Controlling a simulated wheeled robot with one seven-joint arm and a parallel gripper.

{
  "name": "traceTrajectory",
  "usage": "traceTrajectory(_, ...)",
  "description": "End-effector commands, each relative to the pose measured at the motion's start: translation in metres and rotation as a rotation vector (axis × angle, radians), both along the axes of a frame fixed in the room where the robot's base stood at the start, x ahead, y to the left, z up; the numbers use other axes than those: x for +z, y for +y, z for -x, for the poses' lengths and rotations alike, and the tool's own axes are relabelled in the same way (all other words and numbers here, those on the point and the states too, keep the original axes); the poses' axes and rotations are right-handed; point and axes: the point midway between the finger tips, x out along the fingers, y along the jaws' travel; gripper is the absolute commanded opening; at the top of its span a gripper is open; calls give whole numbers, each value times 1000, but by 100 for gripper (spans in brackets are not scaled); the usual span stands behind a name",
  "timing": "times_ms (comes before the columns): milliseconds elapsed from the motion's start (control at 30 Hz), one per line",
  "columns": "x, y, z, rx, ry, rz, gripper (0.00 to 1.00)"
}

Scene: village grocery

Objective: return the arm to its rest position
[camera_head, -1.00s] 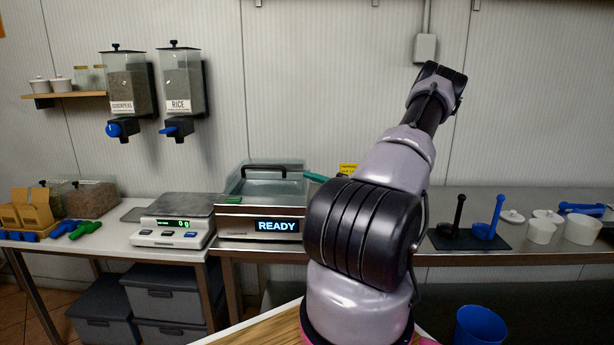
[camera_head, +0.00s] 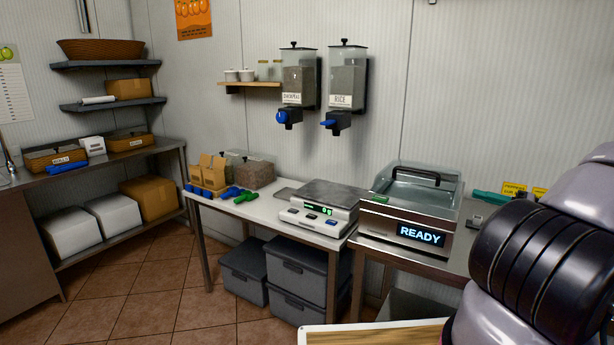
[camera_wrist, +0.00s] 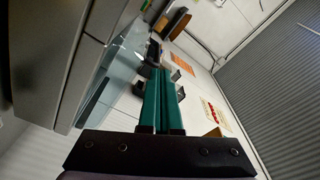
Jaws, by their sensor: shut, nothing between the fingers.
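My arm (camera_head: 545,265) shows at the right edge of the head view, as black ribbed and pale lilac links. Its outer part is cut off there, so my gripper is not in that view. In the wrist view my gripper (camera_wrist: 163,75) has two long green fingers lying side by side on a dark bar. They are shut with nothing held. The fingers point into open room, towards a pale wall.
A sealing machine (camera_head: 408,215) reading READY and a scale (camera_head: 320,212) stand on the counters. Dispensers (camera_head: 346,85) hang above. Grey bins (camera_head: 300,290) sit below. Shelves (camera_head: 110,104) line the left wall. Open tiled floor (camera_head: 140,270) lies at left. A glass-sided grey unit (camera_wrist: 85,60) is close in the wrist view.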

Motion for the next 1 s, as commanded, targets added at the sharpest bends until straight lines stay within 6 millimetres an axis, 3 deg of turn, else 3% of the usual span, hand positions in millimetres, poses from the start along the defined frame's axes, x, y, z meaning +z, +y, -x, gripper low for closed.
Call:
traceTrajectory(33,13,19,-3,63,51,38,0)
traceTrajectory(200,41,72,1,218,243,152,0)
traceTrajectory(500,87,148,24,344,539,408,0)
traceTrajectory(767,126,198,55,306,720,645,0)
traceTrajectory(1000,164,232,89,170,797,827,0)
